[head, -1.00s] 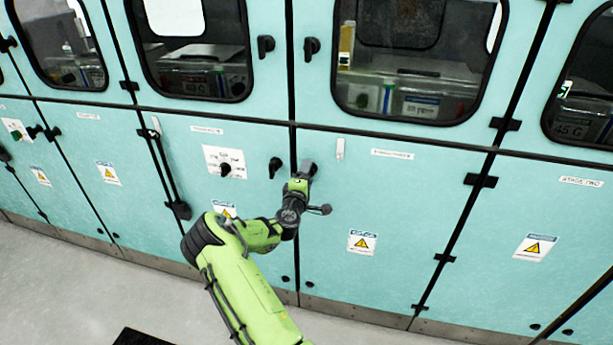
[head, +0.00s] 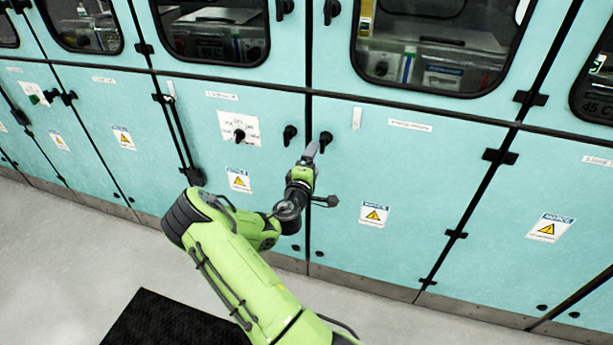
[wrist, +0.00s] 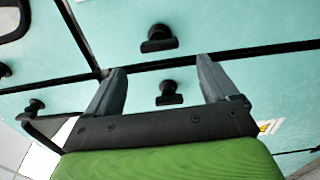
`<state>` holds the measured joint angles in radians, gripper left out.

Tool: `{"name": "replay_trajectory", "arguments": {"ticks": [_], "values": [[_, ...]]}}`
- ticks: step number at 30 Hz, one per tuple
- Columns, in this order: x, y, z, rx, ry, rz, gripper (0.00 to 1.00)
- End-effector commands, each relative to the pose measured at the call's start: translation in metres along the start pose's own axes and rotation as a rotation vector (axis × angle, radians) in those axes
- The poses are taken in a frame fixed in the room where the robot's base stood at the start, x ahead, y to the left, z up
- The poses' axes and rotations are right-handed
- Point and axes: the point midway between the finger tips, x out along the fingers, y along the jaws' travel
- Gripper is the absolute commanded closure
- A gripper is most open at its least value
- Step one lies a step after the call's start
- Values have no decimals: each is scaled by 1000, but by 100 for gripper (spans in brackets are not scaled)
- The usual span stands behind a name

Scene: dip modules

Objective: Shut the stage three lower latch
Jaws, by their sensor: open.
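Two black lower latches flank the vertical seam between two teal doors: the left-door latch (head: 289,134) and the right-door latch (head: 325,141). The right door's label is too small to read. My gripper (head: 313,152) is open and empty, its fingers close to the right-door latch, overlapping its lower left side in the head view. In the wrist view, turned sideways, my gripper (wrist: 162,66) has the right-door latch (wrist: 160,38) just past its fingertips and the left-door latch (wrist: 168,93) showing between its fingers. Both handles look roughly in line with the seam. Contact is not clear.
Upper latches (head: 331,10) sit above, beside windowed doors. A white panel with a black knob (head: 239,133) is on the left door. Black hinges (head: 500,156) stick out along the right door's edge. The floor (head: 70,260) is clear, with a black mat (head: 165,320).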

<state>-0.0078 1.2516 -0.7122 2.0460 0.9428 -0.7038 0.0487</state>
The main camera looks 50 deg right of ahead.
Motion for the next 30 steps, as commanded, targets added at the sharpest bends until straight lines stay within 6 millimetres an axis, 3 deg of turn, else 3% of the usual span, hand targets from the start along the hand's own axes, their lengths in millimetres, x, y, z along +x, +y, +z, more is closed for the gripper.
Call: {"name": "replay_trajectory", "arguments": {"ticks": [3,9,30], "values": [[-34,-4,-2,-5,3,-3,13],[-67,-2,-1,-2,2,0,13],[-72,5,4,39,-27,-7,13]]}}
